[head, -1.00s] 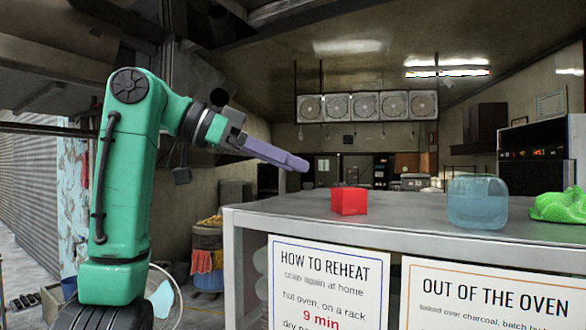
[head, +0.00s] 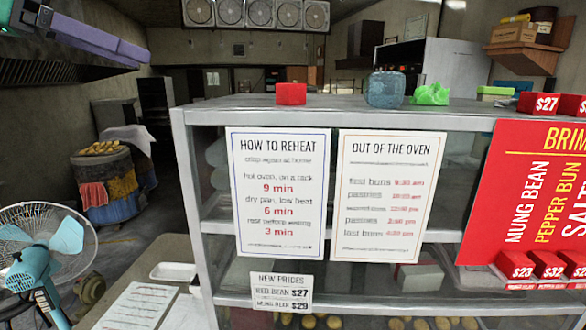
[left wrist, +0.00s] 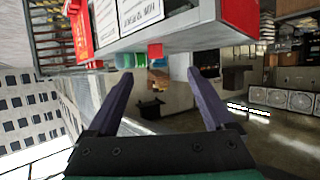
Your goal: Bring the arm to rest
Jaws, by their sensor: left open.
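My left gripper (head: 95,42) is at the top left of the head view, raised in the air. Its purple fingers stand to the left of the shelf unit and clear of it. In the left wrist view the two fingers of this gripper (left wrist: 160,100) are spread apart with nothing held between them. My right gripper is in neither view.
A metal shelf unit (head: 330,113) carries a red block (head: 291,94), a blue translucent container (head: 385,88) and a green crumpled item (head: 431,94) on top. A fan (head: 45,250) stands at lower left. A cloth-draped barrel (head: 108,182) stands behind it.

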